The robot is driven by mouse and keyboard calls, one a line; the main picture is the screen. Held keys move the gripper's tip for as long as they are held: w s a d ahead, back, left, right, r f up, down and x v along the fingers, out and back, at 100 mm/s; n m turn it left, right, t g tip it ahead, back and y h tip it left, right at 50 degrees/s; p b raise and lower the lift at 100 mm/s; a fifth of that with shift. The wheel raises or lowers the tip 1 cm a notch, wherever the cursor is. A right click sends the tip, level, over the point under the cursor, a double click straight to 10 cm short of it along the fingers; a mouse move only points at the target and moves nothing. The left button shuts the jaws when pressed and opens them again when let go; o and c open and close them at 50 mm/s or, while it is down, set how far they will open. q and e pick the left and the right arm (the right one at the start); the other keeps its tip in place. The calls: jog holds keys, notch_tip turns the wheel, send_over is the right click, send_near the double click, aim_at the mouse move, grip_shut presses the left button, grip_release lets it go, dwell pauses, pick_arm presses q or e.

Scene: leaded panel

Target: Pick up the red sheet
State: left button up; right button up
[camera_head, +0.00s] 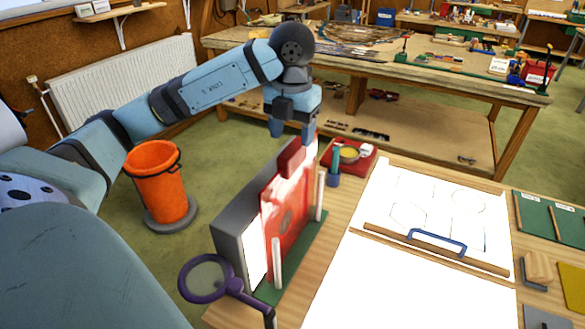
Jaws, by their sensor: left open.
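The red sheet (287,212) stands upright, leaning against a bright-faced grey box (236,226) on the wooden table. Thin white posts (277,262) stand in front of it on a green base. A smaller darker red piece (290,157) shows at its upper edge. My left gripper (291,130) is open and points down just above the top of the box and the sheet, with nothing seen between its fingers. Whether the fingers straddle the sheet's edge cannot be told. My right gripper is not in view.
A purple-rimmed magnifier (206,279) stands at the table's near left. A red tray (348,158) with small items sits behind the sheet. A glowing white panel (420,215) with a blue-handled wooden bar (437,240) lies right. An orange bin (156,182) stands on the floor.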

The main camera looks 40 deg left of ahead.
aim_at(293, 147)
pick_arm(q)
notch_tip(293, 147, down, 4)
jog(key=shift+s+r+p, duration=0.1)
jog(key=shift+r+p, duration=0.05)
jog(key=shift+p, duration=0.25)
jog(key=shift+f, duration=0.4)
jog(key=shift+d, duration=0.1)
jog(key=c, duration=1.1)
jog(key=shift+r, duration=0.15)
